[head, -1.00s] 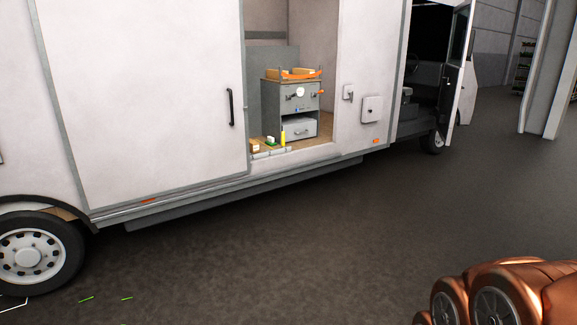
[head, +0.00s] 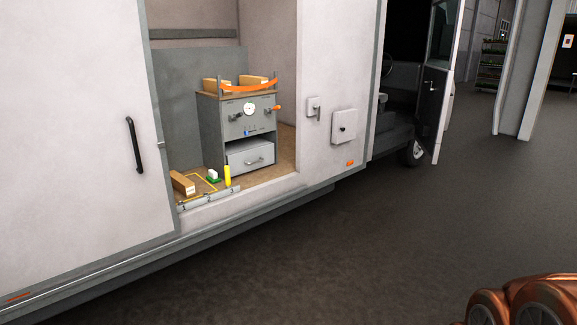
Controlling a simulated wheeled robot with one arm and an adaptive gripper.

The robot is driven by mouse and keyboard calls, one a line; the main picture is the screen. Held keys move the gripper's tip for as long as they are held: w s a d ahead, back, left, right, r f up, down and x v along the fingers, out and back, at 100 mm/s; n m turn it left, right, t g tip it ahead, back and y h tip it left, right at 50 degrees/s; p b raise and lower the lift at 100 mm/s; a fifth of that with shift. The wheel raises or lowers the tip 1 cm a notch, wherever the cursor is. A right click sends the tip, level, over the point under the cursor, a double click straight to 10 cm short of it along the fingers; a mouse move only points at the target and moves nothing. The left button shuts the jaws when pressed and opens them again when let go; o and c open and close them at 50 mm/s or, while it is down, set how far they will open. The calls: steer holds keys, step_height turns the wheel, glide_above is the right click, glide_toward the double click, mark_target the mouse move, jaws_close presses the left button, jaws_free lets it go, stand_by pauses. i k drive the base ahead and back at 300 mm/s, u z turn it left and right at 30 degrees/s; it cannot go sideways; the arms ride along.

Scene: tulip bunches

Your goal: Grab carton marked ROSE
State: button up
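In the head view, a tan carton (head: 183,183) lies on the van's floor, just inside the side doorway at the left. Two more tan cartons, one at left (head: 216,85) and one at right (head: 254,81), sit on top of a grey cabinet behind an orange strap. Any lettering on the cartons is too small to read, so I cannot tell which is marked ROSE. My gripper is not in view.
The grey cabinet (head: 211,133) has a gauge and a drawer (head: 250,157). A yellow cylinder (head: 227,176) and a small green-and-white item (head: 213,177) stand near the sill. The sliding door (head: 80,130) stands left of the opening.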

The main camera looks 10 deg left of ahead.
mark_target(185, 186)
steer(key=u, duration=0.5)
steer(key=i, duration=1.95)
steer(key=u, duration=1.35)
steer(key=i, duration=0.8)
steer(key=u, duration=0.35)
